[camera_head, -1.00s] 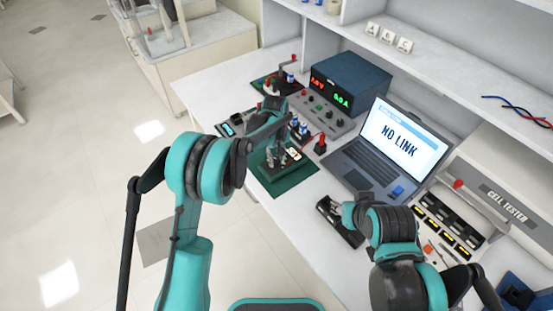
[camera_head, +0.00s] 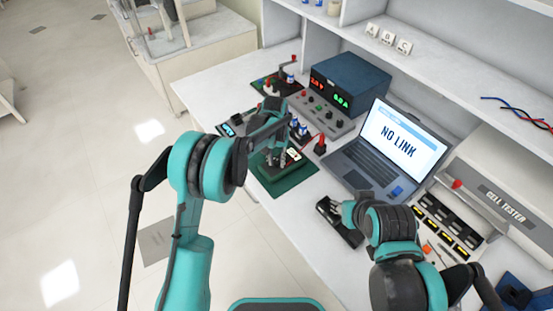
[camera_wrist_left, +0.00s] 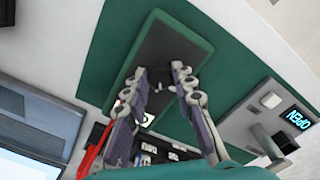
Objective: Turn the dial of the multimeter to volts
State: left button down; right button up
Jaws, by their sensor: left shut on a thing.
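A green-rimmed device with a dark face, which looks like the multimeter (camera_wrist_left: 152,55), lies on a green mat (camera_wrist_left: 102,72). In the head view the multimeter (camera_head: 268,171) shows a small white display (camera_head: 294,154).
A grey device reading OPEN (camera_wrist_left: 250,118) lies beside the mat. A power supply (camera_head: 350,82) and a laptop (camera_head: 385,150) reading NO LINK stand behind. A cell tester (camera_head: 500,205) is at right.

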aim_at(275, 161)
pick_arm(q)
jog(key=shift+m, duration=1)
jog(key=c, duration=1.3)
grip_release()
jog(key=shift+o, duration=0.2)
notch_tip(275, 161, up, 12)
jog(key=shift+a, duration=0.2)
